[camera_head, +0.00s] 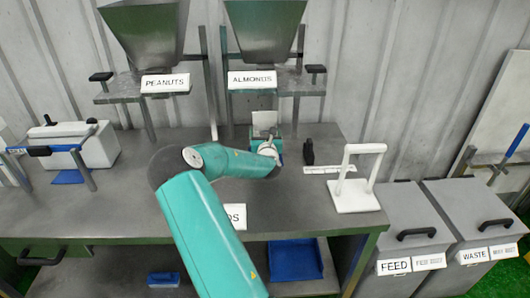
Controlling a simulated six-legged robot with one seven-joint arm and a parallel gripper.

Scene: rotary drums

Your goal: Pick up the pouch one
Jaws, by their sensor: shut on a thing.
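My teal arm reaches over the grey workbench (120,205). My gripper (268,135) is at the back middle of the bench, below the ALMONDS hopper, and is mostly hidden by my own wrist. A small pale pouch (264,119) shows upright just beyond my wrist, at the gripper. My gripper is shut on it. The lower part of the pouch and the fingertips are hidden, so I cannot tell whether it touches the bench.
Hoppers labelled PEANUTS (147,35) and ALMONDS (264,30) stand behind. A white stand (357,195) and a small black object (308,152) are to the right. A white box-shaped device (92,147) is at left. FEED (402,218) and WASTE (468,210) bins stand right of the bench.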

